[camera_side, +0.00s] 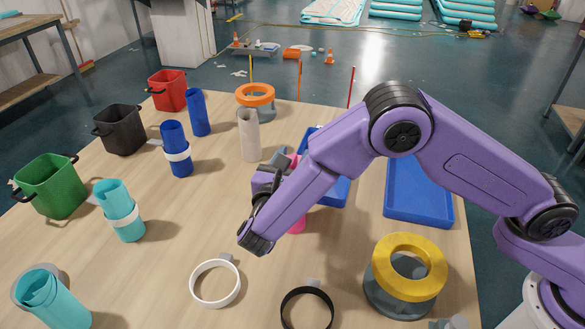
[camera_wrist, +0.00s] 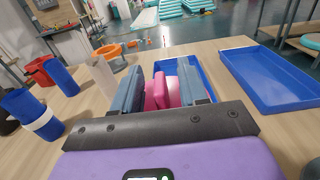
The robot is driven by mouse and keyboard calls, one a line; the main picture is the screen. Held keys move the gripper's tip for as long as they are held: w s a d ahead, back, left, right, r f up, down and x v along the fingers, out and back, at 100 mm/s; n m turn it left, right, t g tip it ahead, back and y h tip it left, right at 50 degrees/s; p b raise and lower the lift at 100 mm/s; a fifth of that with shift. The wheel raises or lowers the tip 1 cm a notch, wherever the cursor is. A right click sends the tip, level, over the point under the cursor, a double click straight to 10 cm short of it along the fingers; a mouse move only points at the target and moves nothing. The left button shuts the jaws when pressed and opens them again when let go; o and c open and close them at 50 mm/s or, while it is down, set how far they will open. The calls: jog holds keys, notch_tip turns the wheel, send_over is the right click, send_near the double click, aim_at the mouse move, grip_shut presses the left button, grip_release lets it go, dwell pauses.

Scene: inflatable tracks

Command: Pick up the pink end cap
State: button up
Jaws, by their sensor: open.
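Pink pieces show between and beyond my fingers in the wrist view (camera_wrist: 158,95), in front of a blue tray (camera_wrist: 165,68). In the side view, a pink part (camera_side: 298,225) shows just below my forearm and another patch above it. My arm hides the middle, so I cannot tell whether these are one thing or which is the end cap. My gripper (camera_wrist: 160,85) is open, its two grey-blue fingers on either side of the pink. I cannot tell whether they touch it. In the side view my arm mostly covers the fingers.
Blue tubes (camera_side: 198,112) and a beige tube (camera_side: 249,135) stand to the left. An orange ring (camera_side: 255,94) is behind. A yellow ring (camera_side: 409,246) and a white ring (camera_side: 194,278) are nearer the front. Another blue tray (camera_side: 418,206) is right. Green, black and red bins line the left edge.

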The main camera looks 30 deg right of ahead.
grip_shut()
